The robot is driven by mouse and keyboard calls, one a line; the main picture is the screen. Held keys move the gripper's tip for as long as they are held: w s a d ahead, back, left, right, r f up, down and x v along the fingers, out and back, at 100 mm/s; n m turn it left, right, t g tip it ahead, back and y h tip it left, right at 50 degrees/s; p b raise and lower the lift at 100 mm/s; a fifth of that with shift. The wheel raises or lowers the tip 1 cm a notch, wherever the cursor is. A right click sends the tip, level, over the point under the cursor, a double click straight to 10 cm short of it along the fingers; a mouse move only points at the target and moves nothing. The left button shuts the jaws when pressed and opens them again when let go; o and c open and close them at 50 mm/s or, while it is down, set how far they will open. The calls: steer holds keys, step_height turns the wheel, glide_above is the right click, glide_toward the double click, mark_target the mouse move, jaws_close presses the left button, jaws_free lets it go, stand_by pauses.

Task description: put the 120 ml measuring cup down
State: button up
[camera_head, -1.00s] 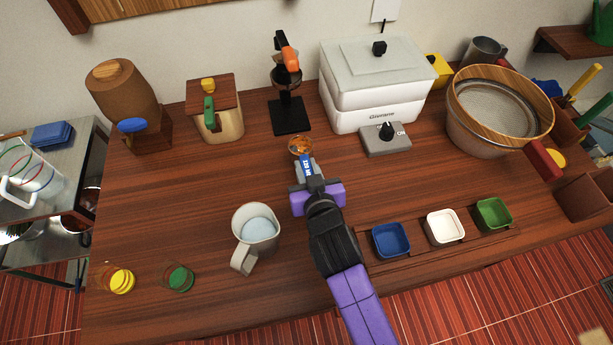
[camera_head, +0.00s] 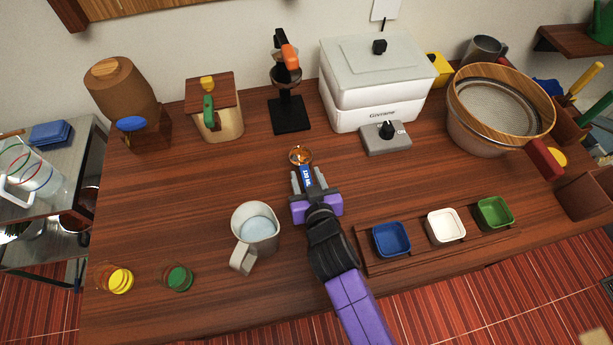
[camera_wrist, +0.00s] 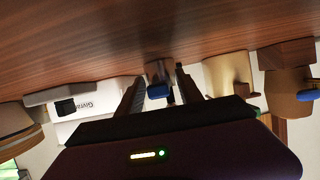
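The 120 ml measuring cup (camera_head: 301,155) has a small amber, see-through bowl and a blue labelled handle. It appears to rest on the wooden counter near the middle, its bowl pointing to the back; exact contact under it is hidden. My gripper (camera_head: 308,183) is low over the counter, its fingers apart on both sides of the handle with gaps visible. In the wrist view my gripper (camera_wrist: 160,85) also shows its two fingers spread, with a blue piece between them that looks like the handle end.
A pitcher (camera_head: 255,230) stands left of my gripper. A tray (camera_head: 375,262) with blue, white and green bowls lies to the right. A black stand (camera_head: 290,115) and a white cooker (camera_head: 375,85) are behind. Bare counter lies left of the cup.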

steer(key=shift+r, duration=0.1)
steer(key=v, duration=1.2)
steer(key=shift+r, duration=0.1)
steer(key=shift+s+d, duration=0.2)
steer(key=shift+d, duration=0.05)
steer(key=shift+m+h, duration=0.3)
steer(key=s+d, duration=0.2)
steer(key=s, duration=0.1)
steer(key=s+d+f, duration=0.1)
steer(key=s+d, duration=0.2)
steer(key=shift+s+d+f, duration=0.15)
steer(key=shift+s+d, duration=0.2)
steer(key=shift+m, duration=0.3)
steer(key=s+d, duration=0.1)
steer(key=s, duration=0.1)
steer(key=s+d, duration=0.2)
steer(key=s+d+r, duration=0.1)
steer(key=shift+s+d+r, duration=0.1)
steer(key=shift+s+d, duration=0.05)
steer(key=shift+s, duration=0.25)
steer(key=s+d+r+m+t+h, duration=0.1)
steer(key=s+d+r, duration=0.3)
steer(key=s+r, duration=0.1)
steer(key=s+d+r+m+h, duration=0.1)
steer(key=s+d+r+h, duration=0.1)
steer(key=s+d+r, duration=0.3)
steer(key=s, duration=0.3)
steer(key=shift+s+r+t, duration=0.2)
steer(key=shift+s+t, duration=0.05)
steer(key=shift+t, duration=0.15)
